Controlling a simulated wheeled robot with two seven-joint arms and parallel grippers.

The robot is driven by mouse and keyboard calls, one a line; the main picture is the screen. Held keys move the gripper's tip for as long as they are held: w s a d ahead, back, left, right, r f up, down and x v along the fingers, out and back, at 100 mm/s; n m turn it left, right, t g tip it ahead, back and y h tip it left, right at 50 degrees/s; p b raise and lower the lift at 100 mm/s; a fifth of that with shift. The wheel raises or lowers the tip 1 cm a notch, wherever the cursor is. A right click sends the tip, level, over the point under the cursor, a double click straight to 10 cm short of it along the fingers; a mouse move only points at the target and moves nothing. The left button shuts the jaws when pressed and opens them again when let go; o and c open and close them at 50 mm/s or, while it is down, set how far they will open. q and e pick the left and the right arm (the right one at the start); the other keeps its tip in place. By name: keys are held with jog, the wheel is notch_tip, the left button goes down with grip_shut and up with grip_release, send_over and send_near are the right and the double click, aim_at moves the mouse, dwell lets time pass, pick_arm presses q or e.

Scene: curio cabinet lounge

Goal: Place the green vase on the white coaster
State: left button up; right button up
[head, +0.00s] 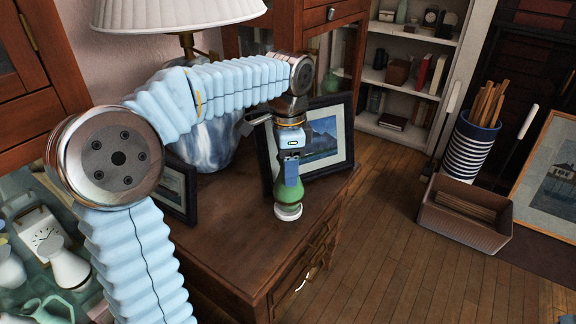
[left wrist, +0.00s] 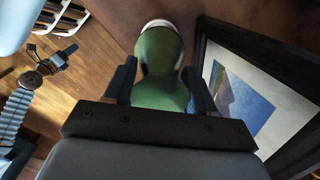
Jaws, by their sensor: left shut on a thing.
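The green vase (head: 288,190) is upright at the front of the wooden cabinet top, between the fingers of my left gripper (head: 291,170). My left gripper is shut on its upper part from above. The white coaster (head: 288,212) shows directly under the vase base; I cannot tell whether the vase touches it. In the left wrist view the vase (left wrist: 160,65) sits between the two dark fingers (left wrist: 160,85), with a pale edge of the coaster (left wrist: 158,24) past its base. My right gripper is not in view.
A framed mountain picture (head: 325,145) leans close behind and right of the vase. A lamp with a marbled blue-white base (head: 205,145) and another frame (head: 176,190) stand to the left. The cabinet top (head: 235,235) is bare in front. A basket (head: 463,222) stands on the floor.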

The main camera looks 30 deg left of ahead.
pick_arm(q)
jog(key=o, duration=1.3)
jog(key=shift+f, duration=0.1)
jog(key=shift+c, duration=0.2)
notch_tip(320, 180, up, 12)
jog(key=p, duration=0.3)
